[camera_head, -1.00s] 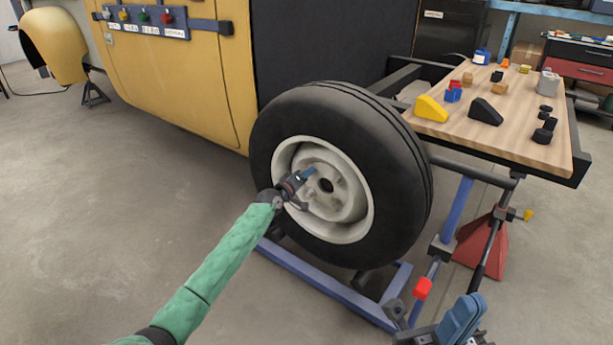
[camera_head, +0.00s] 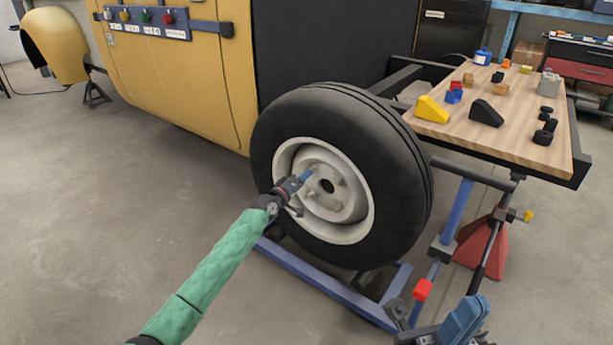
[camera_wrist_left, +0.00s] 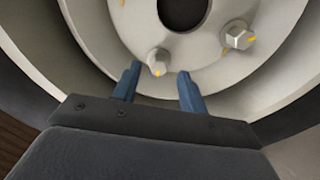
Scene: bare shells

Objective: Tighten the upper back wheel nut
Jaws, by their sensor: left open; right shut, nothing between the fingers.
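The wheel's pale rim (camera_head: 358,222) faces me inside a black tyre (camera_head: 400,190), with a dark centre hole. My left gripper (camera_head: 309,174) is at the upper left of the hub in the head view, its blue fingers pointing at the hub face. In the left wrist view my open fingers (camera_wrist_left: 159,72) lie on either side of a hex wheel nut (camera_wrist_left: 157,62) with an orange mark. I cannot tell whether they touch it. A second marked nut (camera_wrist_left: 238,36) sits to the right. My right gripper (camera_head: 466,318) is shut and empty at the bottom right.
A wooden bench (camera_head: 540,152) with blocks and small parts stands at the right. A red stand (camera_head: 484,243) is below it. A blue frame (camera_head: 325,287) runs under the wheel.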

